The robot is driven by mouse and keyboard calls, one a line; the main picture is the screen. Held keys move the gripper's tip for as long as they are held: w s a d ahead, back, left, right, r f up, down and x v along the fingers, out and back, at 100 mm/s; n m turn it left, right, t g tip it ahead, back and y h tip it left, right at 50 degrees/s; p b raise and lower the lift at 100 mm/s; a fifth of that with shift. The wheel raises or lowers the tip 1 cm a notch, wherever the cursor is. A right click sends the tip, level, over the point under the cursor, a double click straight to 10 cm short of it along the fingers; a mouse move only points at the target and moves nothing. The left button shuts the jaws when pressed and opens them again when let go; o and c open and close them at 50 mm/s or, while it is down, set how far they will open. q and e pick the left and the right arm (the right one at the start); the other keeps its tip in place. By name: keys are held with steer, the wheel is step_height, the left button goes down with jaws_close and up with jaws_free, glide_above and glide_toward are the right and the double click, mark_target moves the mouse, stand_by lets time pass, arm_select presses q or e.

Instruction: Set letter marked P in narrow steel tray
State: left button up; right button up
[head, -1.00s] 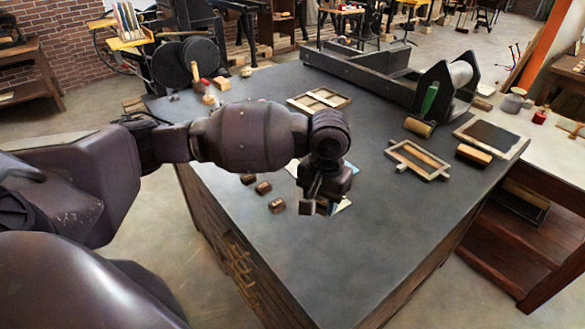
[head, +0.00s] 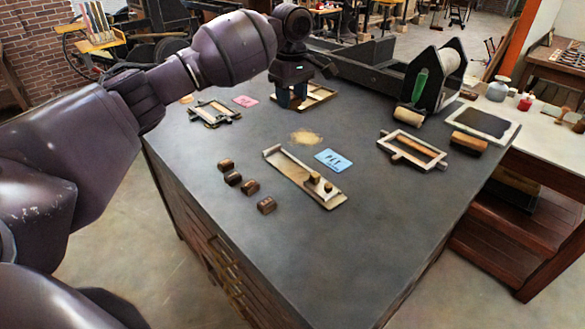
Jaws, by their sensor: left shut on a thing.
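The narrow steel tray (head: 278,163) lies on the dark worktop, angled, with two small brown pieces, one of them a block (head: 328,187), at its near right end. A row of several dark brown type blocks (head: 250,187) lies left of it; their letters are too small to read, so I cannot tell which is P. My left gripper (head: 290,103) is beyond the tray, beside a wooden frame (head: 321,97) near the back of the worktop. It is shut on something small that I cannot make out. My right gripper is not in view.
A blue card (head: 333,160) with lettering lies beside the tray. A pink card (head: 245,101) and a metal frame (head: 214,113) lie at back left. Another frame (head: 412,150), a roller (head: 408,116) and the press (head: 435,85) stand at right. The near worktop is clear.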

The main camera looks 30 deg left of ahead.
arm_select(q)
steer(key=b, duration=0.2)
glide_toward(292, 169)
steer(key=shift+a+f, duration=0.1)
steer(key=shift+f+b, duration=0.55)
steer(key=shift+f, duration=2.95)
steer(key=shift+f, duration=0.15)
